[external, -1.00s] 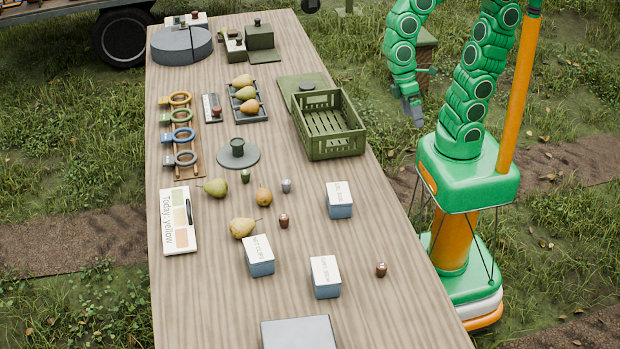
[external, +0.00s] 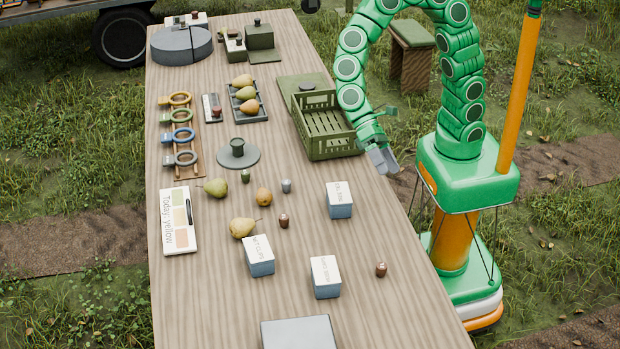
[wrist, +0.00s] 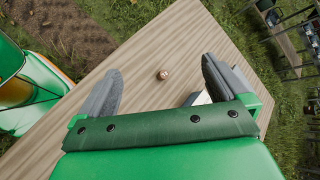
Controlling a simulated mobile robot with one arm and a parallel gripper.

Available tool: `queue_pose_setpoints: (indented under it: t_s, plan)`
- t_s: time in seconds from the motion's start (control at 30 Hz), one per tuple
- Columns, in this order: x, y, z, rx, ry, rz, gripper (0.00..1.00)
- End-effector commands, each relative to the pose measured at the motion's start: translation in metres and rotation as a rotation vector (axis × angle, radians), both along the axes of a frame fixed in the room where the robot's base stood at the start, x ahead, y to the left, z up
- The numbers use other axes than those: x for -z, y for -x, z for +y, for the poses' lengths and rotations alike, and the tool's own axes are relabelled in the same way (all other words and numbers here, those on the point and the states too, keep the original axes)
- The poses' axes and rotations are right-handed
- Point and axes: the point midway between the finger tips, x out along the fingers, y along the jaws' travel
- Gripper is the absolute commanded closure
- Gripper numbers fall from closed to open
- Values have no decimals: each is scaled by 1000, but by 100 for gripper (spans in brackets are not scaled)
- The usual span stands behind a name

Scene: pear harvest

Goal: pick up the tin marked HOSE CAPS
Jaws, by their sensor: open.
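Three blue-grey tins with white lettered lids stand on the table in the external view. One tin (external: 340,201) is nearest my gripper, one (external: 259,256) is at left, and one (external: 325,278) is nearer the front. The lettering is too small to tell surely which reads HOSE CAPS. My gripper (external: 383,161) is at the table's right edge, beside the green crate, above and behind the nearest tin. In the wrist view my gripper (wrist: 162,66) is open with nothing between its fingers. A pale corner of a tin (wrist: 201,99) shows there, mostly hidden by the right finger.
The green crate (external: 329,146) stands close to my gripper. Pears (external: 242,228) and small brown pieces (external: 381,269) lie around the tins. A grey flat box (external: 299,333) is at the front. The table (external: 390,310) is clear at front right.

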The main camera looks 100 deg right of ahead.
Motion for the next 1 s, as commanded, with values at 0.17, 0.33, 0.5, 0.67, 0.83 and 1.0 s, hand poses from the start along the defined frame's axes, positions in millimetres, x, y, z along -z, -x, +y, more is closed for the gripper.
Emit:
queue_pose_setpoints:
  t_s: [0.17,0.33,0.5,0.67,0.83,1.0]
  plan:
    - [15,-31,24,101,-57,98,0]
    - [33,-59,42,202,-100,195,0]
    - [56,-90,56,314,-132,292,0]
    - [83,-119,65,424,-154,386,0]
    - [118,-146,71,540,-166,489,0]
    - [156,-170,72,659,-166,581,0]
